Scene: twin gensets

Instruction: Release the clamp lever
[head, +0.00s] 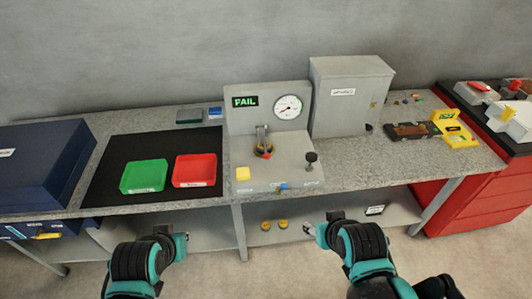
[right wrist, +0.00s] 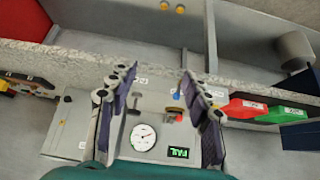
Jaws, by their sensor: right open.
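A grey test station stands on the bench, with a metal clamp (head: 263,139) over a brass round part and a small red tip at its front. A black-knobbed lever (head: 311,159) stands to the right of it. I cannot tell for sure which is the clamp lever. In the right wrist view, upside down, the clamp (right wrist: 173,112) and the black knob (right wrist: 135,104) show between my fingers, farther off. My right gripper (head: 317,232) is open and empty, in front of and below the bench edge; its spread fingers fill the wrist view (right wrist: 156,82). My left gripper (head: 180,243) is low at front left, its jaws unclear.
Green (head: 144,176) and red (head: 194,170) trays lie left. A grey cabinet (head: 350,96) stands right. The bench edge (head: 180,209) lies before my grippers.

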